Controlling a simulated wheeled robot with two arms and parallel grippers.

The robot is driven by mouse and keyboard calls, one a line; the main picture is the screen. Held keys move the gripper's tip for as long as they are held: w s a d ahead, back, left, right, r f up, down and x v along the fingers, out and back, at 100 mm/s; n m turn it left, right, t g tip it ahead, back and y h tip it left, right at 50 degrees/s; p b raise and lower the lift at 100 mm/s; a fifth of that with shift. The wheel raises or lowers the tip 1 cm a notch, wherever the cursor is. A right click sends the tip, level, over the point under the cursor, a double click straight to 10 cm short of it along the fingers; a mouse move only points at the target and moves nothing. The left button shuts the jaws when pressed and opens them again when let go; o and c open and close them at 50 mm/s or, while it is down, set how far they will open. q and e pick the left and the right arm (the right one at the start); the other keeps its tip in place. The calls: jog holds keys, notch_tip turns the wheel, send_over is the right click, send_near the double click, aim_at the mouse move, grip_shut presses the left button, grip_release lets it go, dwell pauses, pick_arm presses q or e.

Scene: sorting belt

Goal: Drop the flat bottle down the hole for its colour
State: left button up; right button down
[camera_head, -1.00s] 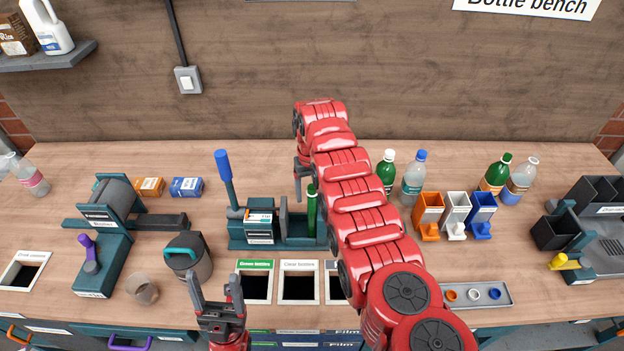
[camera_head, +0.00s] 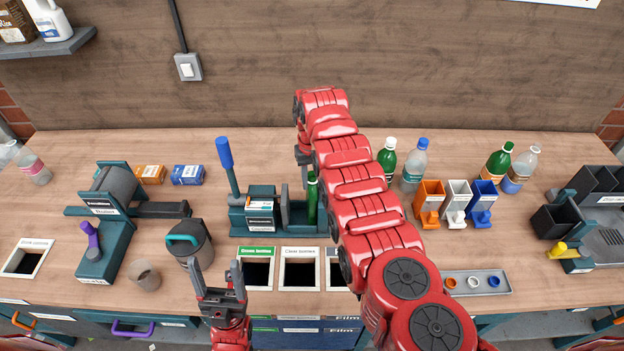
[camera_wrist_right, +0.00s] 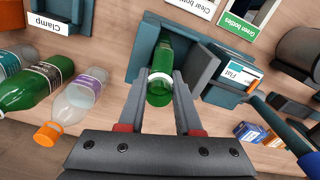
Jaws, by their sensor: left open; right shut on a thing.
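A green bottle (camera_head: 312,198) stands in the teal press (camera_head: 285,238), between its jaws; it looks narrow from the head. The wrist view shows its neck (camera_wrist_right: 160,92) toward the camera. My right gripper (camera_wrist_right: 161,84) is shut on the bottle near its neck; in the head view my right arm hides most of this gripper. A hole labelled green bottles (camera_head: 257,272) and a hole labelled clear bottles (camera_head: 299,273) lie in the bench just in front of the press. A third hole (camera_head: 336,272) is partly hidden by my right arm. My left gripper (camera_head: 217,272) is open and empty, left of the holes.
The press has a tall blue-handled lever (camera_head: 225,160) on its left. Several upright bottles (camera_head: 387,160) and coloured holders (camera_head: 430,200) stand to the right. Bare bench lies behind the press.

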jog(key=shift+d+r, duration=0.15)
jog(key=shift+r, duration=0.55)
jog(key=shift+w+d+r+b, duration=0.1)
jog(key=shift+r+b, duration=0.25)
jog(key=shift+r, duration=3.5)
